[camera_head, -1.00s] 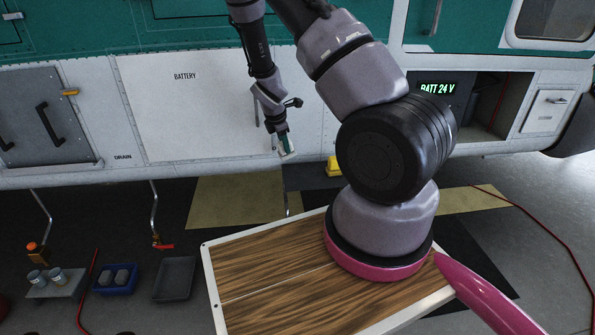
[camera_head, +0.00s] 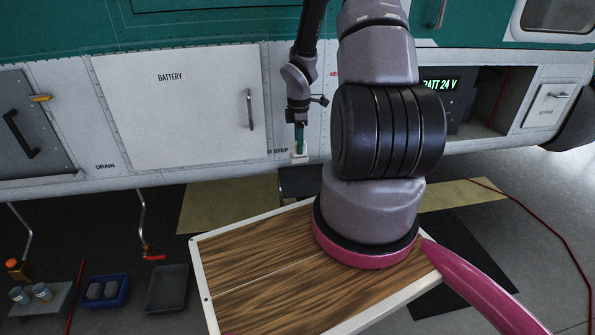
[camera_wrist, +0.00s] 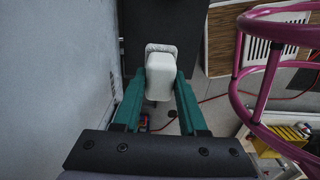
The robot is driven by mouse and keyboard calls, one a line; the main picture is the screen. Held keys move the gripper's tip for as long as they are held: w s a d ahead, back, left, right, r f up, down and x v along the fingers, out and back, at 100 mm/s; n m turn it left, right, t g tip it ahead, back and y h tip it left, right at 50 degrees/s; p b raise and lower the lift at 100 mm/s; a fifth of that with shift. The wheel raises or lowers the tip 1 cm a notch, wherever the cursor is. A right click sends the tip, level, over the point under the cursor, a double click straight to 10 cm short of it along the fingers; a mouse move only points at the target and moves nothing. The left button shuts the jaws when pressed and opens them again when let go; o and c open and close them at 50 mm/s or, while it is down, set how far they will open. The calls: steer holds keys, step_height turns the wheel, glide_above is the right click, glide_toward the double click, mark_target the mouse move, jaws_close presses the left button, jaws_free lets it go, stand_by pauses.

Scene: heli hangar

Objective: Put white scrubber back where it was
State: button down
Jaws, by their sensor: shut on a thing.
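The white scrubber (camera_wrist: 160,77) is held between the two green fingers of my gripper (camera_wrist: 160,95) in the wrist view. It is a white block with a grey, rough-looking edge at its far end. In the head view my gripper (camera_head: 300,143) points down in front of the helicopter's lower side panel, with the white scrubber (camera_head: 299,152) at its tips. The scrubber is in the air there, just right of the battery door. Whether it touches the panel cannot be told.
A grey tray (camera_head: 167,290) lies empty on the floor at lower left. Next to it are a blue bin (camera_head: 105,291) with two grey lumps and a grey holder (camera_head: 40,300) with cylinders. A wooden-topped platform (camera_head: 260,265) is below my arm. A pink rail (camera_wrist: 243,75) is at right in the wrist view.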

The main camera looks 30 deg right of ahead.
step_height(320, 180, down, 8)
steer(key=shift+f, duration=0.1)
steer(key=shift+c, duration=2.2)
jaws_free()
step_height(320, 180, up, 12)
steer(key=shift+r, duration=0.15)
step_height(320, 180, up, 11)
steer(key=a+m+t+h, duration=0.1)
steer(key=m, duration=0.3)
step_height(320, 180, up, 12)
steer(key=m+t, duration=0.2)
steer(key=m, duration=0.3)
glide_above(299, 163)
steer(key=s+a, duration=0.2)
steer(key=a, duration=0.1)
steer(key=s+a+r+m+t+y, duration=0.1)
steer(key=s+a+r+m+t, duration=0.1)
steer(key=s+a+r+m, duration=0.2)
steer(key=s+a+r+m+t+y, duration=0.2)
steer(key=s+a+r+m, duration=0.3)
steer(key=s+r, duration=0.5)
steer(key=shift+s+a+r+m, duration=0.2)
steer(key=shift+s+r+m, duration=0.25)
steer(key=shift+s, duration=0.35)
